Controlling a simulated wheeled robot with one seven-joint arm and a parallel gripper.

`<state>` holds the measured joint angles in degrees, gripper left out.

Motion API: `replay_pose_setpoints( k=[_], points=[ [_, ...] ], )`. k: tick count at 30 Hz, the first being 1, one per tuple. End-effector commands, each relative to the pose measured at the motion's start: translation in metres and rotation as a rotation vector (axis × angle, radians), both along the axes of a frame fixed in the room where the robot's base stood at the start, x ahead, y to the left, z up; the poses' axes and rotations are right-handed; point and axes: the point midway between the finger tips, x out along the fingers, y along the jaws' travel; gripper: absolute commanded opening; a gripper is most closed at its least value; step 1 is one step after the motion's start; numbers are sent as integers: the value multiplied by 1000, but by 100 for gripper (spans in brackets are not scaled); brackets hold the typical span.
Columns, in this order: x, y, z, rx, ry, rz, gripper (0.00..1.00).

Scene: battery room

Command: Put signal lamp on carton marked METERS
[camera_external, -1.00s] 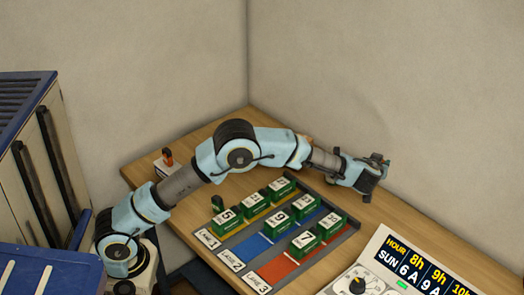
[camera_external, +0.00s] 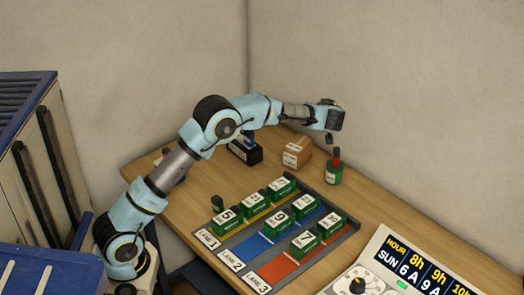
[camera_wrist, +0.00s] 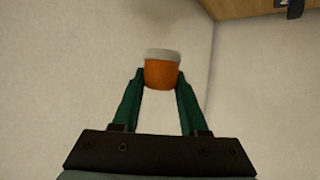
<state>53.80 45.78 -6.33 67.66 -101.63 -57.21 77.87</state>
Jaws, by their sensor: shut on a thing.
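My gripper (camera_external: 330,117) is raised above the back of the table. In the wrist view, its two green fingers are shut on an orange cylinder with a pale grey end (camera_wrist: 162,74), which looks like the signal lamp. In the external view the gripper body hides the held lamp. A brown carton (camera_external: 297,153) with a white label stands on the table, below and left of the gripper. Its lettering is too small to read, so I cannot tell whether it says METERS. The carton's top looks bare, and the gripper is apart from it.
A green container with a red top (camera_external: 333,173) stands right of the carton. A dark box with blue (camera_external: 244,151) stands to the left, partly behind my arm. A lane tray (camera_external: 350,234) with several green numbered blocks lies in front. A schedule panel (camera_external: 385,262) is at front right.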

Motion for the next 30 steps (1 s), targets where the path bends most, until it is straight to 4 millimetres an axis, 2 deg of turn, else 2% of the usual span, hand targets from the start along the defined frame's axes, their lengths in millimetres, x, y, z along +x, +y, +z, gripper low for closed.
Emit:
replay_pose_setpoints(
  k=[1,3,10,13,23,30],
  points=[
    [13,15,-1,-1,0,33,0],
    [26,32,0,-1,0,68,0],
    [55,71,0,0,1,149,0],
    [53,69,-19,4,3,145,0],
    [53,69,-62,4,2,145,0],
    [53,69,-103,4,1,144,0]
  ],
)
